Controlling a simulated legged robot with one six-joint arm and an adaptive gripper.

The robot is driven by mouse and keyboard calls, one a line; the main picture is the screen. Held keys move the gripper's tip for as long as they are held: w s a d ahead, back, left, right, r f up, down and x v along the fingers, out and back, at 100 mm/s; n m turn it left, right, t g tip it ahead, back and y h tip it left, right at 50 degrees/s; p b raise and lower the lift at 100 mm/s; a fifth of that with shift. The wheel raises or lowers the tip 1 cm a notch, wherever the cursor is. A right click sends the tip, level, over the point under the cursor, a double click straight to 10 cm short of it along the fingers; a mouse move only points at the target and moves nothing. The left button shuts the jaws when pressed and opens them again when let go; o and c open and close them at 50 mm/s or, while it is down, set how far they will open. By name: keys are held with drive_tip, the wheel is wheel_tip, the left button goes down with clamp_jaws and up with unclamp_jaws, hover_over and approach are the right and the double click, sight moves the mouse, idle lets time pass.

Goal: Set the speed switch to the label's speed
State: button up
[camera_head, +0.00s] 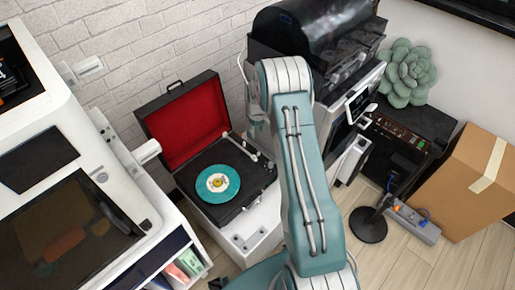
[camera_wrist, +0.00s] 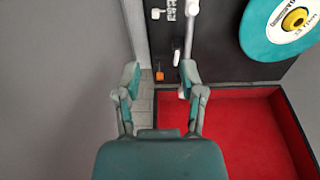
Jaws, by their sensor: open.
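The record player (camera_head: 238,208) stands open on a white cabinet in the head view. A teal record (camera_head: 205,190) with a yellow centre lies on its deck. In the wrist view the record (camera_wrist: 262,38) is upper right; its white label (camera_wrist: 303,33) seems to read 33 rpm, small and tilted. A small orange piece (camera_wrist: 159,75), apparently the speed switch, sits at the deck's edge; its setting is too small to tell. My gripper (camera_wrist: 160,82) is open and empty, and the orange piece appears between its fingers. The head view does not show the fingertips clearly.
The pale tonearm (camera_wrist: 191,28) runs close to my right finger. The raised lid's red lining (camera_wrist: 250,130) fills the lower right of the wrist view. A large black-topped machine (camera_head: 310,40) stands behind my arm. A white machine (camera_head: 70,130) is at left.

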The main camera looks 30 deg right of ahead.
sight(259, 154)
drive_tip(key=f, duration=1.4)
drive_tip(key=shift+w+d, duration=0.2)
drive_tip(key=shift+d, duration=0.2)
